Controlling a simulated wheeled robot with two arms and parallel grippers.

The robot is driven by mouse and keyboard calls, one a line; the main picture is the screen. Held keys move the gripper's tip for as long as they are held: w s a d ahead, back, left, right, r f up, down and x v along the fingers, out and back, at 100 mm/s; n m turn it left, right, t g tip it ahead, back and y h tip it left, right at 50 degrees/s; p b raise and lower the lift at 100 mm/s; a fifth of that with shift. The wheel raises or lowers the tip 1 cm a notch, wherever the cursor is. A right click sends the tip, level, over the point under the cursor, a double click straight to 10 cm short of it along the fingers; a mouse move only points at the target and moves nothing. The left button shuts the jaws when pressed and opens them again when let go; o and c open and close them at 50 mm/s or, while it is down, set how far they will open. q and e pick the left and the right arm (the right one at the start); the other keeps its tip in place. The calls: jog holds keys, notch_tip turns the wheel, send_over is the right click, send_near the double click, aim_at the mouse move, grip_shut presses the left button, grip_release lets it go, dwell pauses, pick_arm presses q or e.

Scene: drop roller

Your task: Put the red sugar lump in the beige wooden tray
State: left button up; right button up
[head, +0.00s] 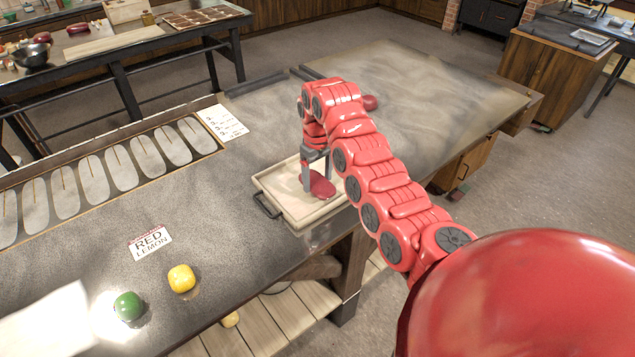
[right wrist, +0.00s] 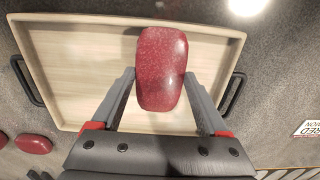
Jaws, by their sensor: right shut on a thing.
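The red sugar lump (right wrist: 162,68) is a rounded, speckled dark red block between the fingers of my right gripper (right wrist: 162,88). In the head view the lump (head: 321,187) shows below my right gripper (head: 316,176), over the beige wooden tray (head: 272,188). My right gripper is shut on the lump. The tray, with a pale floor and dark side handles, also fills much of the right wrist view (right wrist: 75,75). I cannot tell whether the lump touches the tray floor. My left gripper is not in view.
A yellow lump (head: 181,279) and a green lump (head: 129,306) lie on the table near a label reading RED LEMON (head: 150,243). Another red lump (head: 370,102) lies beyond my arm. A rack with several oval slots (head: 122,168) stands left of the tray.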

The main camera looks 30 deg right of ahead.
aim_at(318, 175)
jog(key=shift+w+d+f+p, duration=0.1)
jog(key=shift+w+d+p, duration=0.2)
jog(key=shift+w+d, duration=0.45)
jog(key=shift+w, duration=0.55)
notch_tip(318, 175, down, 3)
jog(key=p, duration=0.2)
jog(key=shift+d+p, duration=0.1)
jog(key=shift+p, duration=0.2)
jog(key=shift+f, duration=0.25)
